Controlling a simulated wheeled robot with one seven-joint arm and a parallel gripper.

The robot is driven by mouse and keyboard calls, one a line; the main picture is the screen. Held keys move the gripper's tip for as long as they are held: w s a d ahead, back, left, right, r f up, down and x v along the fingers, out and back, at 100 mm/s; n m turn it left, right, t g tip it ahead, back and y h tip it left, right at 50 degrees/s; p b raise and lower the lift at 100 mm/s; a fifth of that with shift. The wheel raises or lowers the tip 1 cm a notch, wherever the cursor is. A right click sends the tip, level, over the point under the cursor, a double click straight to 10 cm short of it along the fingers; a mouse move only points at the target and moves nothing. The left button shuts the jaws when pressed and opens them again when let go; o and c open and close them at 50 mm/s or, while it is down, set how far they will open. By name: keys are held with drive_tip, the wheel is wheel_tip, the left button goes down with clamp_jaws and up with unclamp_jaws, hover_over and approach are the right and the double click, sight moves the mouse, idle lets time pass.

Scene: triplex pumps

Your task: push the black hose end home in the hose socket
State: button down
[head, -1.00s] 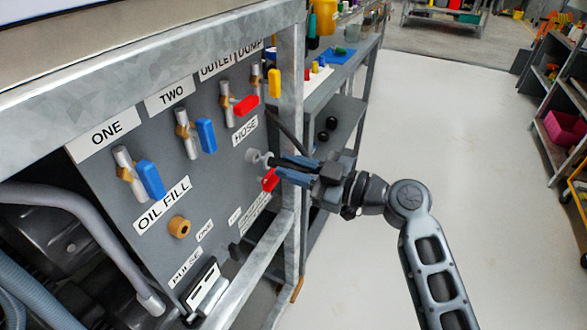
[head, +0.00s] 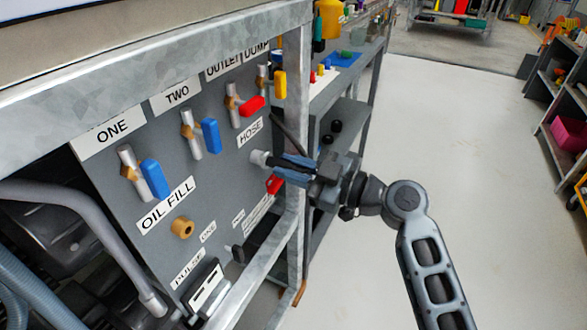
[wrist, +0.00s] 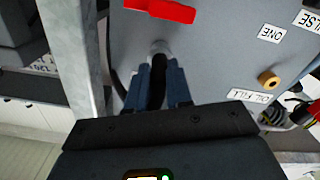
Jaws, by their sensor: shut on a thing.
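The hose socket (head: 258,157) is a pale, short round fitting on the grey panel, below the HOSE label (head: 250,132). It also shows in the wrist view (wrist: 160,47). My gripper (head: 284,164) is shut on the black hose end (wrist: 157,88), which lies between its two blue fingers in the wrist view. The fingertips are close to the socket and the hose end points at it. The hose end meets the socket's mouth in the wrist view; how deep it sits I cannot tell. In the head view the fingers mostly hide it.
A red handle (head: 273,184) sits just below my gripper. A galvanised frame post (head: 296,100) stands close by. Blue, red and yellow valve handles, such as the red one (head: 252,105), stick out above. The brass oil fill port (head: 182,228) is lower left.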

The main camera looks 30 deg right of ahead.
drive_tip(key=shift+w+a, duration=0.25)
drive_tip(key=shift+w, duration=0.1)
drive_tip(key=c, duration=0.9)
unclamp_jaws()
drive_tip(key=shift+c, duration=0.2)
drive_tip(key=v, duration=0.7)
drive_tip(key=shift+s+d+b, duration=0.25)
drive_tip(key=shift+s+b, duration=0.05)
